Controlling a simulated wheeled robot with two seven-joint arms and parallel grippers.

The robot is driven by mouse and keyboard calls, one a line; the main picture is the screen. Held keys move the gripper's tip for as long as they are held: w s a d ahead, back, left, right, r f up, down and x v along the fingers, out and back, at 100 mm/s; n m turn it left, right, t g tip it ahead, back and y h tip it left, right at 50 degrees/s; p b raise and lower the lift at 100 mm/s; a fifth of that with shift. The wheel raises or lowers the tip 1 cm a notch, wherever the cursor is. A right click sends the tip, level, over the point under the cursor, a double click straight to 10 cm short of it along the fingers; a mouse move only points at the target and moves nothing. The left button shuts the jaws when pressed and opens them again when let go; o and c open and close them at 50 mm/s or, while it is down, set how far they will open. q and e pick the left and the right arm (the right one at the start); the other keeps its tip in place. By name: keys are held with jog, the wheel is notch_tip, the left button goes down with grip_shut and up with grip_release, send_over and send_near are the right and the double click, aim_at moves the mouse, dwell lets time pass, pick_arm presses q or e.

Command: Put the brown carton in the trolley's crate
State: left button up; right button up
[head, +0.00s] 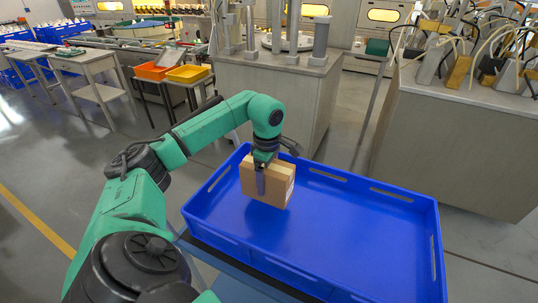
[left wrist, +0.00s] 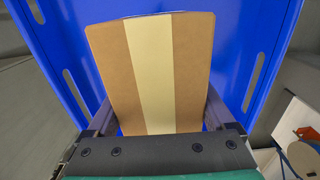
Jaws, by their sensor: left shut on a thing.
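The brown carton (head: 267,181) is in the left part of the blue crate (head: 400,200) in the head view. My left gripper (head: 261,178) is shut on it from above, one finger showing on its near face. In the left wrist view the carton (left wrist: 150,72), with a pale tape strip, fills the space between my fingers, and the crate's blue floor and walls (left wrist: 232,60) lie around it. I cannot tell whether the carton touches the crate floor. The middle and right of the crate are empty. My right gripper is not in view.
Grey cabinets (head: 275,95) stand behind the crate, and another (head: 455,140) with cables and devices on top is at the right. Orange (head: 153,71) and yellow (head: 188,74) bins sit on a stand at the back left. The floor at the left is clear.

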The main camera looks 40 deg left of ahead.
pick_arm(q)
notch_tip(320, 180, down, 4)
jog(key=shift+f, duration=0.1)
jog(key=o, duration=1.3)
jog(key=shift+r, duration=0.2)
notch_tip(320, 180, up, 12)
jog(key=shift+f, duration=0.1)
